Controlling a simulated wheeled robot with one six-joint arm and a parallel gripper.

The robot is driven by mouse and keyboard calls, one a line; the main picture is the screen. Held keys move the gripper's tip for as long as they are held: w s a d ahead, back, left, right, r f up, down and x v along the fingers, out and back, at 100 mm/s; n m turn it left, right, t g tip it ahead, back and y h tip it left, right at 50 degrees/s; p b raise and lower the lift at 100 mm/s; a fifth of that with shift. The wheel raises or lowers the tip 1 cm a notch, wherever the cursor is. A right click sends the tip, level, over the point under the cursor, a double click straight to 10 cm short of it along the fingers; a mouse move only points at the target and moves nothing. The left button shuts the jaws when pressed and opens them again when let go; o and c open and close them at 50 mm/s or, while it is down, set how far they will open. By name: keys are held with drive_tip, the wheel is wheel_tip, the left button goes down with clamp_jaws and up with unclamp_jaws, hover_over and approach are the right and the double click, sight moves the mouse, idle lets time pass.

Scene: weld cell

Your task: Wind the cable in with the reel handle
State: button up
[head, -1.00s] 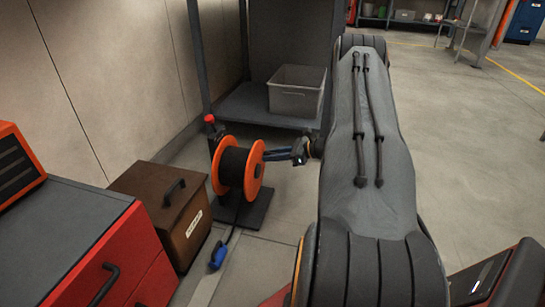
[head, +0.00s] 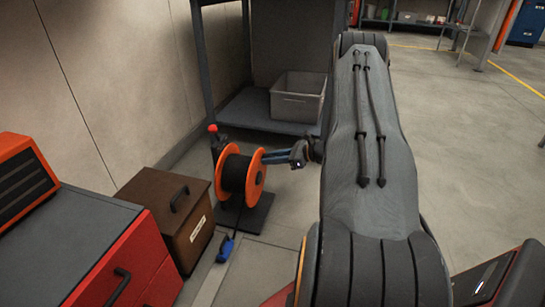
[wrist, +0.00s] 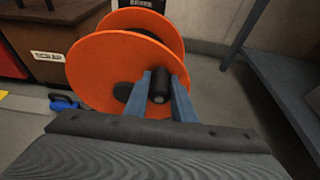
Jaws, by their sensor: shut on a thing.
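The cable reel (head: 236,176) has orange flanges and dark cable wound on its drum. It stands on a dark base plate on the floor, and it also fills the upper middle of the wrist view (wrist: 105,75). My gripper (head: 266,157) reaches in from the right at the near flange. In the wrist view my gripper's two blue fingers (wrist: 160,92) are shut on the black reel handle (wrist: 160,82), one on each side. The cable's loose end runs down to a blue plug (head: 226,247) on the floor, which shows beside the reel in the wrist view (wrist: 62,103).
A brown scrap box (head: 178,215) stands left of the reel, near a red cabinet (head: 120,265). A shelf rack (head: 250,108) with a grey bin (head: 297,96) stands behind. A red-topped post (head: 213,130) rises beside the reel. Open floor lies to the right.

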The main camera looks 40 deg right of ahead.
sight(257, 163)
drive_tip(key=shift+s+a+r, duration=0.15)
drive_tip(key=shift+a, duration=0.1)
drive_tip(key=s+a+p, duration=0.1)
drive_tip(key=s+a+r+p, duration=0.1)
drive_tip(key=p, duration=0.1)
drive_tip(key=shift+a+r, duration=0.2)
drive_tip(key=shift+r, duration=0.05)
drive_tip(key=shift+a, duration=0.1)
drive_tip(key=shift+p, duration=0.3)
drive_tip(key=shift+s+a+r+p, duration=0.15)
drive_tip(key=shift+s+a+p, duration=0.55)
drive_tip(key=shift+a+p, duration=0.15)
drive_tip(key=o, duration=0.9)
drive_tip(key=shift+a, duration=0.1)
drive_tip(key=shift+o, duration=0.2)
